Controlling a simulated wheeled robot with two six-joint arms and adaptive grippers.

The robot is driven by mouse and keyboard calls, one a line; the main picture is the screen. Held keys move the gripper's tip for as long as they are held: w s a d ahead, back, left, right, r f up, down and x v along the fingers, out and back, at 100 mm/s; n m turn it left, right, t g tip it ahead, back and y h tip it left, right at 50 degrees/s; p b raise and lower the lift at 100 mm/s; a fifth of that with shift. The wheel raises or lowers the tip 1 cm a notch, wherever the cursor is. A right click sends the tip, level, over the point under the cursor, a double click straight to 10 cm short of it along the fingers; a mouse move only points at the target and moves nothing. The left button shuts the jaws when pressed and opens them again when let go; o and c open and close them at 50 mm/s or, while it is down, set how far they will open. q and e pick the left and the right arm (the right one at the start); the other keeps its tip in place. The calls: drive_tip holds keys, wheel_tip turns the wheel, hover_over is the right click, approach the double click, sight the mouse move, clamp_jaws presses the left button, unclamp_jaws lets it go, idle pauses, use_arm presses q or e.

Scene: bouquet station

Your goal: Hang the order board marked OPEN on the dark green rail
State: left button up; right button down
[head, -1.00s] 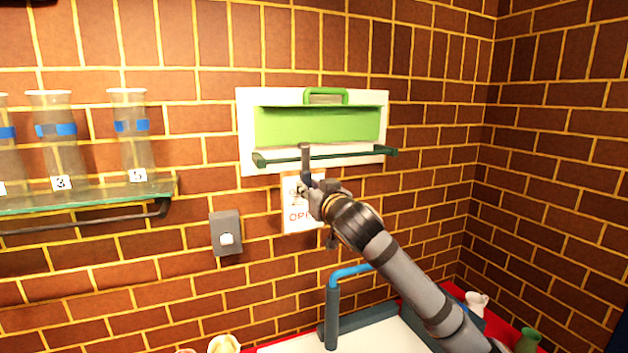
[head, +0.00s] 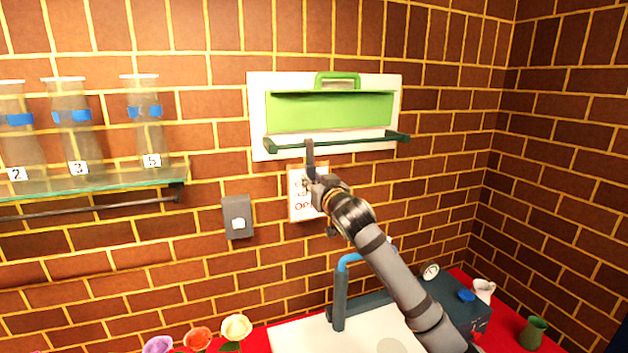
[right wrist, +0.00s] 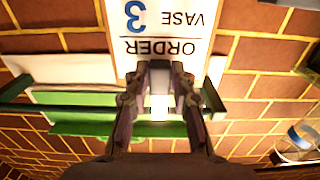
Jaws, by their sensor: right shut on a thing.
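The white order board (head: 302,205) hangs upright from my right gripper (head: 316,183) in the head view. Red letters beginning "OP" show low on it; my gripper hides the rest. In the right wrist view the board (right wrist: 165,20) appears upside down and reads ORDER, VASE and a blue 3. My right gripper (right wrist: 159,95) is shut at its top end. The dark green rail (head: 350,146) is just above the board in the head view. A dark upright piece above my gripper overlaps the rail; whether anything is hooked on it, I cannot tell. My left gripper is not in view.
A white panel (head: 257,115) with a light green box (head: 330,112) is on the wall behind the rail. A glass shelf (head: 110,181) with numbered vases is at left. A grey switch box (head: 237,216) is left of the board. A blue-topped tap (head: 341,290) stands below.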

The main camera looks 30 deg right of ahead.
drive_tip(key=c, duration=1.1)
unclamp_jaws()
drive_tip(key=shift+o, duration=0.2)
drive_tip(key=v, duration=0.7)
drive_tip(key=shift+s, duration=0.2)
drive_tip(key=shift+s, duration=0.1)
